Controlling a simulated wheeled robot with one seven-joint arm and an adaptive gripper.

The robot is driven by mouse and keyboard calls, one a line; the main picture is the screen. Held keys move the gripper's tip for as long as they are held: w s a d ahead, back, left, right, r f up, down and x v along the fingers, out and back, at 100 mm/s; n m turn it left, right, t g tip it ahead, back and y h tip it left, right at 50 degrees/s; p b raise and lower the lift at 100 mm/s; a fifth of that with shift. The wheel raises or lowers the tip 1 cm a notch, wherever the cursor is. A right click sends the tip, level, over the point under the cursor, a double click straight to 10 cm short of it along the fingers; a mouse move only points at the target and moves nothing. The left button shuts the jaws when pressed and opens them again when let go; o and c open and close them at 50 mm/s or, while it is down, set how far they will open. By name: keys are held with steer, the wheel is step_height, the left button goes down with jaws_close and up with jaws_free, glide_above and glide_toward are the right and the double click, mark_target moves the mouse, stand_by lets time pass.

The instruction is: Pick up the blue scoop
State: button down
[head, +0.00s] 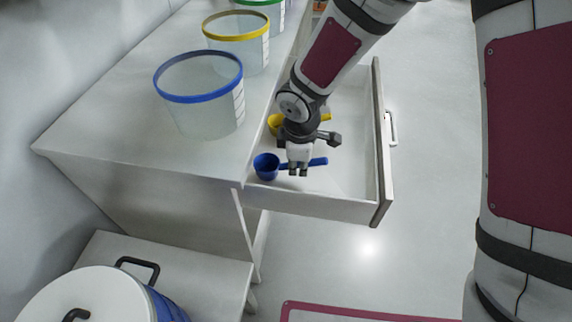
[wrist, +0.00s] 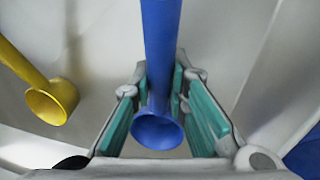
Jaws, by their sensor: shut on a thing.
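The blue scoop (head: 265,167) is in the open drawer, near its front-left corner in the head view. Its cup is at the left and its handle points right. My gripper (head: 298,172) points down over the handle, fingers closed on it beside the cup. In the wrist view, the blue scoop (wrist: 160,40) runs down between the teal finger pads of my gripper (wrist: 160,88). The fingers hide part of the handle. I cannot tell whether the scoop touches the drawer floor.
A yellow scoop (head: 274,123) lies farther back in the drawer (head: 350,140), partly behind my gripper; it also shows in the wrist view (wrist: 52,100). The drawer walls are close around. A blue-rimmed tub (head: 203,110) and a yellow-rimmed tub (head: 240,45) stand on the counter (head: 110,125).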

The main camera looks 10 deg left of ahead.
mark_target(316, 159)
steer(key=shift+r, duration=0.55)
steer(key=d, duration=0.1)
steer(key=d+r+p, duration=0.1)
steer(key=d, duration=0.2)
steer(key=shift+r+p, duration=0.25)
steer(key=shift+p, duration=0.1)
step_height(316, 159, up, 12)
steer(key=p, duration=0.4)
steer(key=shift+r, duration=0.25)
